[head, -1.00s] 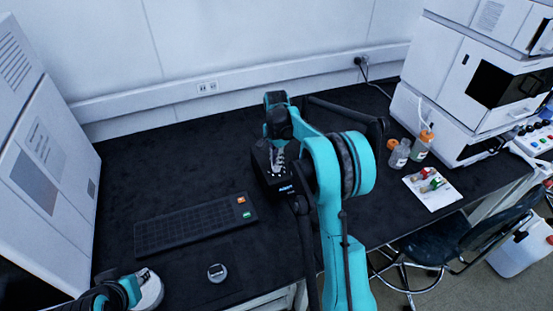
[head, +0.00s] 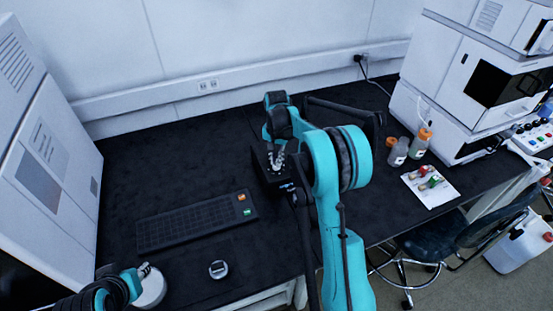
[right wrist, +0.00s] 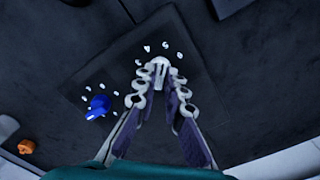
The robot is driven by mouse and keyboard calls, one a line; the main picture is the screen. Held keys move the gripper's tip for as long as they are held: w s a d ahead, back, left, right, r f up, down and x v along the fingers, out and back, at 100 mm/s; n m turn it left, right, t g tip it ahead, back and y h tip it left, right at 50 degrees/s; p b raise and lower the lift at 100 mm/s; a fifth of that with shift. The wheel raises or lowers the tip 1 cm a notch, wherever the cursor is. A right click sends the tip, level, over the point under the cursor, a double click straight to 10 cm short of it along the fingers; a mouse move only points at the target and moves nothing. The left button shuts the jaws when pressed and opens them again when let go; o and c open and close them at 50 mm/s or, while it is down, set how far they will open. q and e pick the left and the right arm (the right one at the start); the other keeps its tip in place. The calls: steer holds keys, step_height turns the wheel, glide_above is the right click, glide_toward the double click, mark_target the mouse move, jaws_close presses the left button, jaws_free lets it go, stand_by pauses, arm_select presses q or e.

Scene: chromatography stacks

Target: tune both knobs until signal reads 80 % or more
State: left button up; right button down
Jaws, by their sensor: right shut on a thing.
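A black control box (head: 258,172) stands on the bench and is partly covered by my right arm. In the right wrist view its top (right wrist: 125,70) carries a blue knob (right wrist: 98,107) and a pale knob (right wrist: 161,62), each ringed by white marks. My right gripper (right wrist: 160,74) is shut on the pale knob, one finger on each side; it also shows in the head view (head: 277,160). The blue knob is free, left of the fingers. Small blue lettering shows on the box front, but I cannot read a signal value. My left gripper (head: 145,269) is at the lower left, away from the box; its jaw state is unclear.
A dark keypad panel (head: 190,224) with orange and green squares lies left of the box. A small round gauge (head: 218,269) lies in front. Orange-capped bottles (head: 398,151) and a white sheet (head: 432,186) are at the right. The bench behind the keypad is clear.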

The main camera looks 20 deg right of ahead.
mark_target(276, 162)
steer(key=c, duration=1.6)
jaws_free()
step_height(276, 162, up, 12)
